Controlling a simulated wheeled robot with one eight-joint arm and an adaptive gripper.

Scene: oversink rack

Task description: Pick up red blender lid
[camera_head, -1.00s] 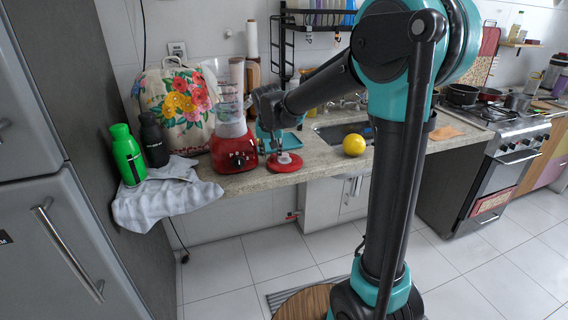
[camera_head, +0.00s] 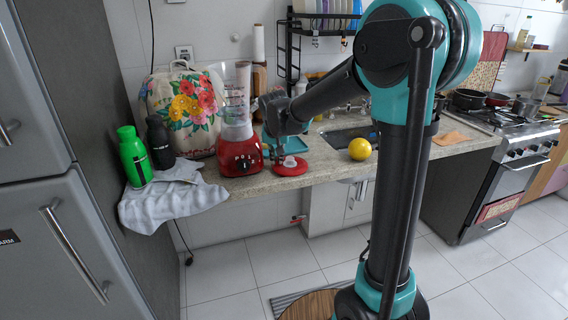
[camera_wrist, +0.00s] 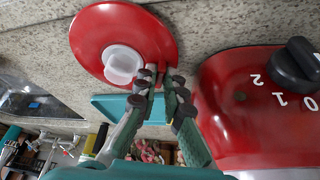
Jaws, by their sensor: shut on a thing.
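The red blender lid (camera_head: 290,168) is a round red disc with a white knob, at the counter's front edge just right of the red blender (camera_head: 240,158). In the wrist view the lid (camera_wrist: 105,35) is at the top, its white knob (camera_wrist: 122,65) facing the fingers. My gripper (camera_head: 281,153) is over the lid in the head view. In the wrist view my gripper's fingertips (camera_wrist: 158,78) are close together at the knob's edge, shut on the lid. I cannot tell whether the lid is clear of the counter.
The blender base (camera_wrist: 245,115) stands close beside my fingers. A teal tray (camera_head: 291,144) lies behind the lid. A yellow ball-shaped fruit (camera_head: 360,149) sits to the right near the sink. Green (camera_head: 134,157) and black (camera_head: 159,142) bottles and a cloth (camera_head: 172,197) are at left.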

